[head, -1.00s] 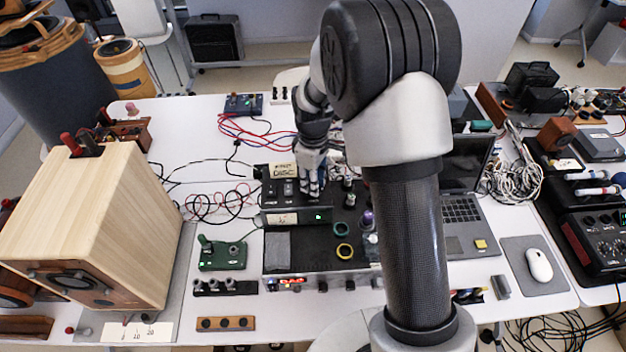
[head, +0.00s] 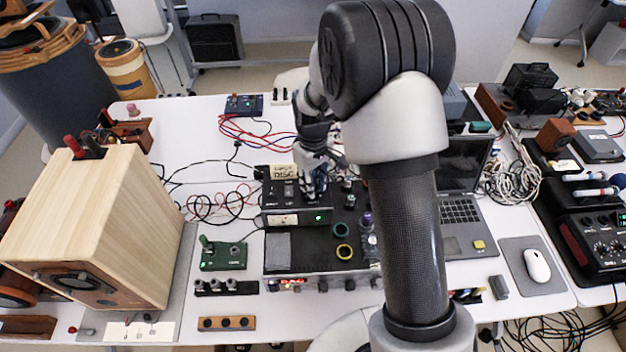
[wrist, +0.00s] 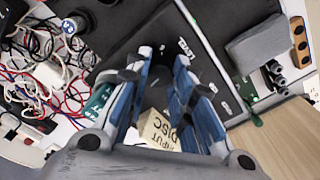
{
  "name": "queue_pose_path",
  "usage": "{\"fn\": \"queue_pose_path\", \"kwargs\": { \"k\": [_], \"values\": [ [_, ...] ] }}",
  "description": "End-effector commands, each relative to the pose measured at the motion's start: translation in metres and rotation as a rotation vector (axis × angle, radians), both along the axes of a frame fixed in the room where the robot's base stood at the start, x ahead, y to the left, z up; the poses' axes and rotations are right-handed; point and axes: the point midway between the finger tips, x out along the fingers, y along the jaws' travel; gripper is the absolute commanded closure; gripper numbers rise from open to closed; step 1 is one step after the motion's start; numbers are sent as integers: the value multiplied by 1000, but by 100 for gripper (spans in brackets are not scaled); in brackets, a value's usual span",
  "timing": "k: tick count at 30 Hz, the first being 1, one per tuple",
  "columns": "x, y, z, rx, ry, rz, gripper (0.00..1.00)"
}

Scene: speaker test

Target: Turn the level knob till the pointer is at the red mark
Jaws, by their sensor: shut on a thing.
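My gripper (head: 315,192) reaches down onto the small black unit (head: 274,204) on the middle bench. Its blue-grey fingers (wrist: 162,68) show in the wrist view, closed around the dark level knob, beside the white LEVEL lettering (wrist: 186,52). The fingers cover most of the knob. The unit's front has a pale meter window (head: 283,219) and a green light (head: 318,217). I cannot make out the pointer or the red mark. An INPUT DISC card (head: 284,173) stands behind the unit and shows between the fingers in the wrist view (wrist: 160,130).
A large wooden speaker box (head: 95,230) stands at the left. A green device (head: 223,256) and loose cables (head: 215,205) lie left of the unit. A laptop (head: 462,212) and a mouse (head: 538,266) are at the right. Bare white table shows at the back left.

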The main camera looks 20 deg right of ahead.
Motion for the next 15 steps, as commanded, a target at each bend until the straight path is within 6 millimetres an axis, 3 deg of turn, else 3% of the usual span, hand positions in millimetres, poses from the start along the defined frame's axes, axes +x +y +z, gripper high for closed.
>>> {"fn": "queue_pose_path", "kwargs": {
  "k": [15],
  "values": [
    [0, 0, 1, -1, 1, -488, 100]
  ]
}}
